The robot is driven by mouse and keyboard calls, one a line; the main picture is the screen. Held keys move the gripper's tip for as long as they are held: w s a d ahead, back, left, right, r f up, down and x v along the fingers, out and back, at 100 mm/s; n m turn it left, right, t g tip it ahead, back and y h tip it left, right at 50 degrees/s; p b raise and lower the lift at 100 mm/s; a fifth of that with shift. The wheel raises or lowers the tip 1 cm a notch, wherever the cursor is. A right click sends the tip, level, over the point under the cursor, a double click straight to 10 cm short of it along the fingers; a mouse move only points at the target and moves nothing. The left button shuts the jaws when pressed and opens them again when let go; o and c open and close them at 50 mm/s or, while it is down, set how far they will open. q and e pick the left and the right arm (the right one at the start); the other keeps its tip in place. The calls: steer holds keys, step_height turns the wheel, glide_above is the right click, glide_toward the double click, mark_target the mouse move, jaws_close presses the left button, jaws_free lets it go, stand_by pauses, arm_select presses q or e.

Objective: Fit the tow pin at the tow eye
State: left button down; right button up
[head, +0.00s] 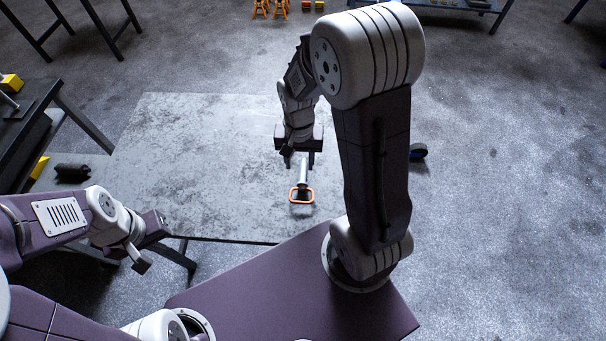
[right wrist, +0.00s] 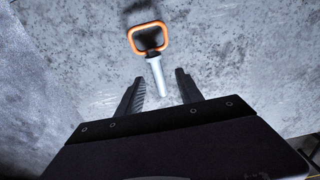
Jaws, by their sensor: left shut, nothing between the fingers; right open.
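The tow pin (head: 302,194) has an orange loop handle and a pale grey shank. It is over the grey slab, handle towards me and shank pointing away. In the right wrist view the tow pin (right wrist: 157,72) has its shank end between or just below my open fingers; I cannot tell its height or contact. My right gripper (head: 300,160) is open above the shank, and its two dark fingers also show in the right wrist view (right wrist: 159,75). My left gripper (head: 140,265) is shut and empty at the lower left, well away from the pin. I cannot make out the tow eye.
The grey slab (head: 180,140) is mostly bare. A dark bench (head: 75,103) with a yellow block (head: 11,83) stands at the left. A black cylindrical piece (head: 72,170) lies near the slab's left side. A blue-and-black item (head: 418,152) shows right of my right arm. Orange stands (head: 270,8) are far back.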

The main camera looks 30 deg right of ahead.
mark_target(303, 179)
steer(key=shift+s+f, duration=0.7)
steer(key=shift+s, duration=0.05)
steer(key=shift+s+f, duration=0.2)
steer(key=shift+f, duration=0.15)
steer(key=shift+w+f, duration=0.2)
steer(key=shift+w, duration=0.1)
steer(key=f+b, duration=0.1)
steer(key=f, duration=0.4)
steer(key=shift+d+f, duration=0.15)
steer(key=shift+d, duration=0.05)
steer(key=shift+w, duration=0.25)
jaws_close()
